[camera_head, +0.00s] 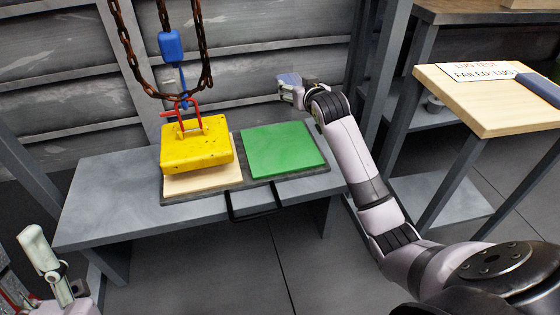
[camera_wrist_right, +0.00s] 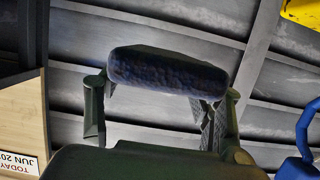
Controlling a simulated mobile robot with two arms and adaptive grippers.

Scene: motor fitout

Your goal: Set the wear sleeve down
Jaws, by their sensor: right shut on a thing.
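My right gripper (camera_head: 291,88) is at the back of the bench, raised in front of the grey slatted wall, behind and to the right of the green pad. It is shut on a dark blue-grey rounded piece, which I take to be the wear sleeve (camera_wrist_right: 168,70). In the wrist view the sleeve lies crosswise between the fingertips (camera_wrist_right: 160,88). In the head view the sleeve (camera_head: 288,79) shows only small at the gripper's tip. My left gripper (camera_head: 42,250) shows in part at the lower left; its jaw opening is not clear.
A grey bench (camera_head: 110,195) carries a dark tray (camera_head: 237,183) with a green pad (camera_head: 284,150) and a pale wood pad (camera_head: 205,182). A yellow block (camera_head: 196,150) hangs over the wood pad by a blue hoist (camera_head: 172,46). A wooden table (camera_head: 490,110) with a sign stands at right.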

